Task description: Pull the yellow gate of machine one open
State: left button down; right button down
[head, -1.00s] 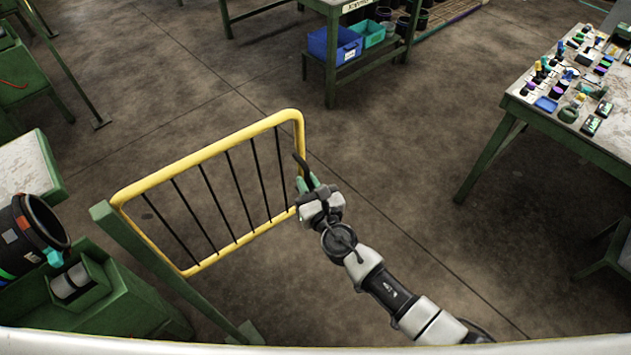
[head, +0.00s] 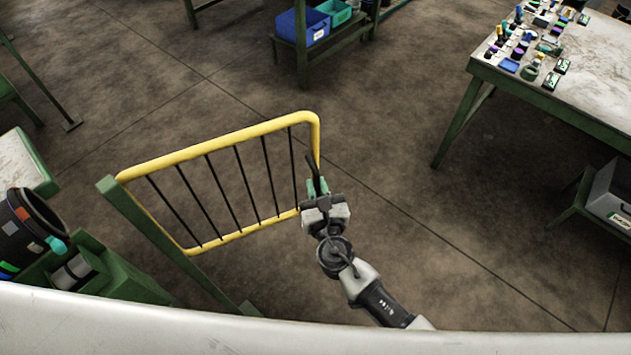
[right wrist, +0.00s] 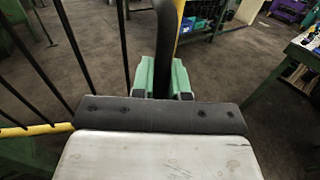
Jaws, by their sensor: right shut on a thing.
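The yellow gate (head: 222,140), a tube frame with thin black bars, extends from a green post (head: 150,228) at the left out over bare floor. Its free edge is at the right, where a black upright handle (head: 310,170) sits. My right gripper (head: 318,187) is shut on this handle, its green fingertips beside the gate's free edge. In the right wrist view the black handle (right wrist: 164,40) stands between the green fingers (right wrist: 165,78), with the yellow edge (right wrist: 181,22) just behind it. My left gripper is not in view.
A workbench (head: 575,95) with many small items stands at the right, a grey bin (head: 610,195) below it. A shelf with a blue bin (head: 303,25) is at the back. A black drum (head: 30,230) stands at lower left. The middle floor is clear.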

jog(key=shift+f, duration=0.1)
jog(key=c, duration=1.1)
grip_release()
jog(key=shift+c, duration=0.2)
jog(key=b+v, duration=0.2)
jog(key=v, duration=0.8)
jog(key=shift+s, duration=0.4)
jog(key=shift+d, duration=0.1)
